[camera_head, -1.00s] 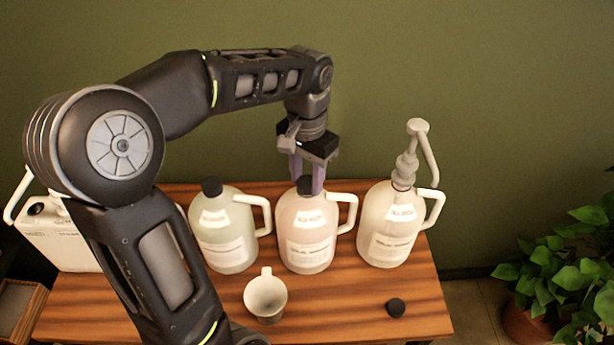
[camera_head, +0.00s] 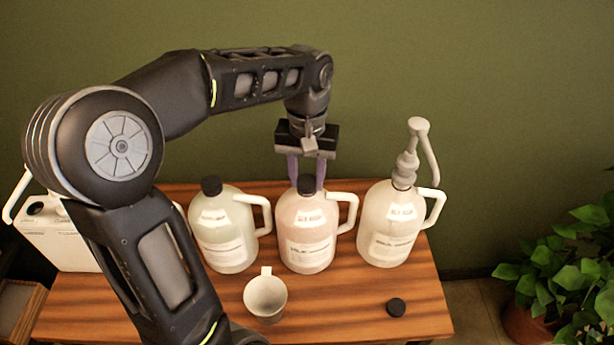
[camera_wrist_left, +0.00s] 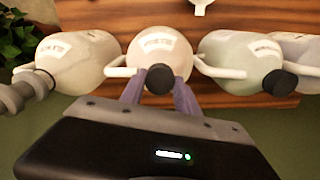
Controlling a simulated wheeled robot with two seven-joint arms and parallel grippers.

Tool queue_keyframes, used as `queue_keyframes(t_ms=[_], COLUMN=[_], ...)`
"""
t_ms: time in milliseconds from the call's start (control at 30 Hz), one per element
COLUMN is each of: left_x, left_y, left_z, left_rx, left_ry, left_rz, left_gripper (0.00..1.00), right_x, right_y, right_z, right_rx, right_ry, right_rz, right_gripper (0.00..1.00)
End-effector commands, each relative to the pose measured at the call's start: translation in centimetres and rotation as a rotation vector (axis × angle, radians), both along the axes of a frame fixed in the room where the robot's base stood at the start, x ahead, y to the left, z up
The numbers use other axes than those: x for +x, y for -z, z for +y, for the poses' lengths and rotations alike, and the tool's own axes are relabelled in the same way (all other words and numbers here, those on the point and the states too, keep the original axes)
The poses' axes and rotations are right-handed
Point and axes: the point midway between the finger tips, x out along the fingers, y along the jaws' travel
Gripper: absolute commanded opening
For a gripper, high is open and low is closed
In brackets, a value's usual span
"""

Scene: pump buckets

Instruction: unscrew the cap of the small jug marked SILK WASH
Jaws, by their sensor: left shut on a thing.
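A pinkish jug (camera_head: 307,225) with a white handle stands in the middle of the row; its label is too small to read surely, but it seems to be the SILK WASH one. Its black cap (camera_head: 306,185) sits at the neck, and it also shows in the left wrist view (camera_wrist_left: 159,78). My left gripper (camera_head: 306,178) points down from above, its purple fingers shut on this cap from both sides. The fingers also show in the left wrist view (camera_wrist_left: 158,92). The jug stands upright. My right gripper is not in view.
A pale green jug (camera_head: 223,235) with a black cap stands on the left, a cream jug (camera_head: 388,230) with a grey pump (camera_head: 407,165) on the right. A white mug (camera_head: 265,297) and a loose black cap (camera_head: 396,307) are on the wooden table (camera_head: 345,310) in front.

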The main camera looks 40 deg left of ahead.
Motion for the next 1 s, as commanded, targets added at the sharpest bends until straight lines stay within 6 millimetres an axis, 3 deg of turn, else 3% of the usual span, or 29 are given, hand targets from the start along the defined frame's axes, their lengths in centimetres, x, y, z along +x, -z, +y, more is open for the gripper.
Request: queue_keyframes(t_ms=[167, 333, 600, 1000], left_x=[0.03, 0.02, 0.00, 0.00], left_y=[0.03, -0.02, -0.03, -0.19], left_z=[0.01, 0.01, -0.01, 0.00], left_rx=[0.000, 0.000, 0.000, 0.000], left_ry=[-0.321, -0.386, -0.670, -0.688], left_rz=[-0.001, -0.001, 0.000, 0.000], left_gripper=[0.00, 0.00, 0.00, 0.00], right_x=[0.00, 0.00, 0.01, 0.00], right_y=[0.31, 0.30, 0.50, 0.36], right_z=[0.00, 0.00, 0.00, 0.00], right_rx=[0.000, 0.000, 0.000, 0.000], right_ry=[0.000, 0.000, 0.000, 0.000], right_rz=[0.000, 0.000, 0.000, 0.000], right_gripper=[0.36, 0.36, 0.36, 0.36])
